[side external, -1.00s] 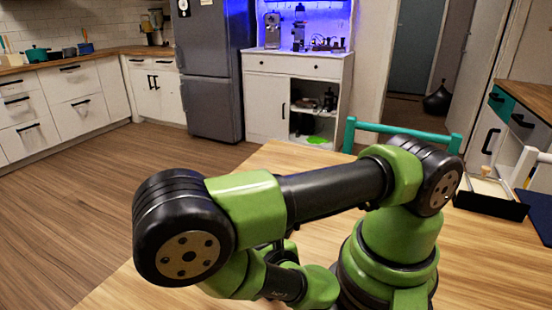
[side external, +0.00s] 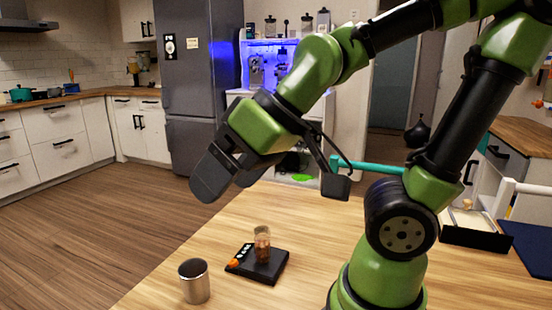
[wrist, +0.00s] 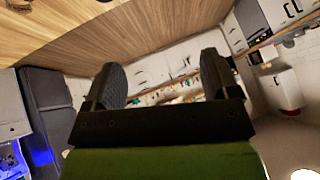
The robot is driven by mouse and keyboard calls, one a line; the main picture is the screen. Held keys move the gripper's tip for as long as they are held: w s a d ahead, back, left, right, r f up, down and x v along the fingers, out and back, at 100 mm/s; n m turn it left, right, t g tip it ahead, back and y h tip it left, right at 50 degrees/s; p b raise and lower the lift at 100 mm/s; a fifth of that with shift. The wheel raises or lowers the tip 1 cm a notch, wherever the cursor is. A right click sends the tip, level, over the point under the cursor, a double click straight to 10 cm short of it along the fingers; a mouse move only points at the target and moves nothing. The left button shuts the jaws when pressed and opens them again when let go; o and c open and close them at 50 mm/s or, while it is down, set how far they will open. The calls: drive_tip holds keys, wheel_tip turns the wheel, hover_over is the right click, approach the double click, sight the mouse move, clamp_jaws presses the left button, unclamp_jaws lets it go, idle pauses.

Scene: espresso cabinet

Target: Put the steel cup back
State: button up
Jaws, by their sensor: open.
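The steel cup (side external: 194,281) stands upright on the wooden table at its front left in the side view. Next to it, a small glass with brown contents (side external: 262,244) stands on a black scale (side external: 257,265). My gripper (side external: 222,180) is raised in the air above and behind the cup, well apart from it. In the wrist view my gripper (wrist: 164,82) shows two dark fingers spread apart with nothing between them. The cup is not visible in the wrist view.
The white espresso cabinet (side external: 290,140) with blue light stands behind, partly hidden by my arm. A teal chair back (side external: 372,168) is at the table's far edge. A black tray (side external: 475,234) and a dark blue mat (side external: 528,248) lie at the right.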

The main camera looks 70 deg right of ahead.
drive_tip(key=s+m, duration=0.1)
drive_tip(key=s+d+r+m, duration=0.1)
drive_tip(key=s, duration=0.1)
drive_tip(key=s+d+r+m, duration=0.1)
drive_tip(key=s, duration=0.1)
drive_tip(key=shift+d+m+h, duration=0.1)
drive_tip(key=shift+m+h, duration=0.2)
drive_tip(key=shift+h, duration=0.1)
